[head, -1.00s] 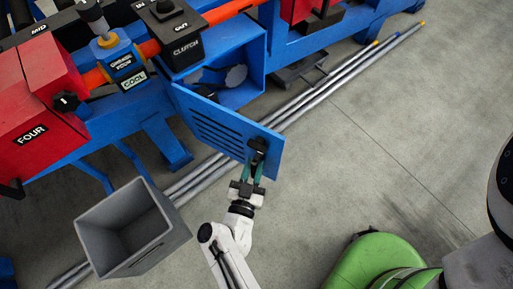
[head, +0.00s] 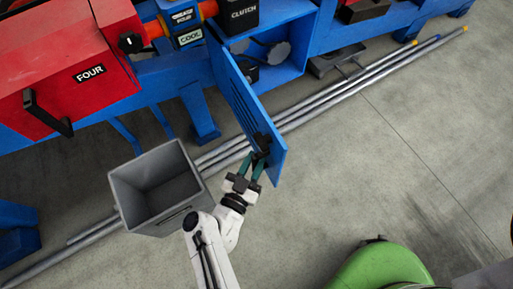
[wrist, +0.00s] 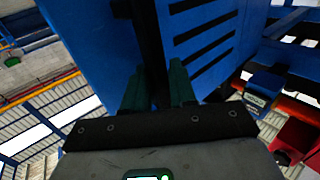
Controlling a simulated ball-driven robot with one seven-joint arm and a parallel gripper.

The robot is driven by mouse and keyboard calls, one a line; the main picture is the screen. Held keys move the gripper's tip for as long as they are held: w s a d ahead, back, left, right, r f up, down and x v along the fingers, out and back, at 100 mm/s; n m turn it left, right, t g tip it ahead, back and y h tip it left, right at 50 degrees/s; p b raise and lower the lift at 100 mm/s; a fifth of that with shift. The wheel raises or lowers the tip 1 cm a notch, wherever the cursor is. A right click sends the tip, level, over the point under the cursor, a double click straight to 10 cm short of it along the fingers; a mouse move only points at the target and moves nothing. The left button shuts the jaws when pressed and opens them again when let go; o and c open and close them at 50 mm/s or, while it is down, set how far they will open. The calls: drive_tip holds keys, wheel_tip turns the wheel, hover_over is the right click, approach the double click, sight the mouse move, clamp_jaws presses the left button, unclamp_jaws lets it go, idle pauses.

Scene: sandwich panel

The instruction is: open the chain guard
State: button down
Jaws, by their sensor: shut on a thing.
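The chain guard is a blue slotted door (head: 248,100), standing swung out from the blue housing (head: 284,58) on the machine. Its inside is exposed, with dark round parts visible in the opening. My gripper (head: 258,160) is shut on the black handle (head: 262,143) near the door's free end. In the wrist view, the green fingers (wrist: 158,88) close on either side of the dark handle (wrist: 150,45), and the slotted door (wrist: 200,40) fills the upper middle.
A grey open bin (head: 160,190) stands on the floor left of my arm. Long metal bars (head: 350,88) lie along the machine's foot. A red box marked FOUR (head: 75,75) juts out at left. A green rounded object (head: 382,268) is at bottom right.

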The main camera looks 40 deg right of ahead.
drive_tip(key=shift+w+d+r, duration=0.1)
drive_tip(key=shift+w, duration=0.1)
drive_tip(key=c, duration=1.1)
unclamp_jaws()
drive_tip(key=shift+d, duration=0.15)
drive_tip(key=v, duration=1.1)
